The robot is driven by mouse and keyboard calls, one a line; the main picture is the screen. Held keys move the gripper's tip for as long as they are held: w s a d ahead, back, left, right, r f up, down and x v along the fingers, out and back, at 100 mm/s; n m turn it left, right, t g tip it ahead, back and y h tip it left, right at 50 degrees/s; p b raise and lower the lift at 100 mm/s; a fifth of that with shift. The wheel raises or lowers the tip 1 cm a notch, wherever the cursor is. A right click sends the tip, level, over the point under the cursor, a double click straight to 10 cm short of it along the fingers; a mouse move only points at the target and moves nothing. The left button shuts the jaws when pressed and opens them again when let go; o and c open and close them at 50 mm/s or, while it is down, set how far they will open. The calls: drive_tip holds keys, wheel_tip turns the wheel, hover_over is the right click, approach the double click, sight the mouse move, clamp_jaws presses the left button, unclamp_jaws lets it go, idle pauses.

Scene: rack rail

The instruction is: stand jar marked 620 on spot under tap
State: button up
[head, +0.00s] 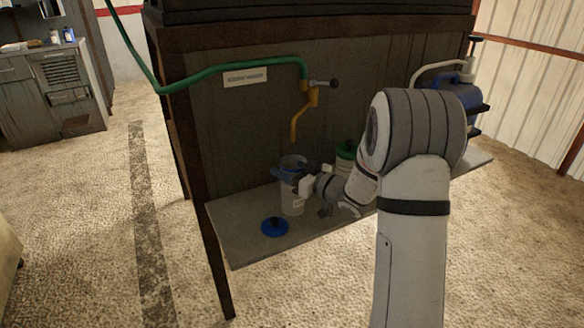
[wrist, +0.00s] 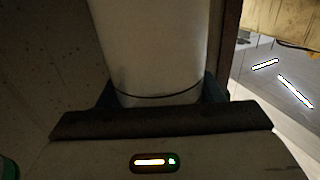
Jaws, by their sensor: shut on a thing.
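My gripper (head: 293,179) is shut around the upper part of the jar from the right. In the wrist view the pale jar wall (wrist: 155,50) fills the space between the dark fingers. I cannot tell whether the jar's base touches the shelf. The spot under the tap is not distinguishable.
A green-lidded jar (head: 345,160) stands behind my wrist. A green hose (head: 215,72) feeds the tap. A blue container (head: 462,97) stands at the shelf's right end, partly hidden by my arm.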

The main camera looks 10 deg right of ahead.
drive_tip(key=o, duration=1.4)
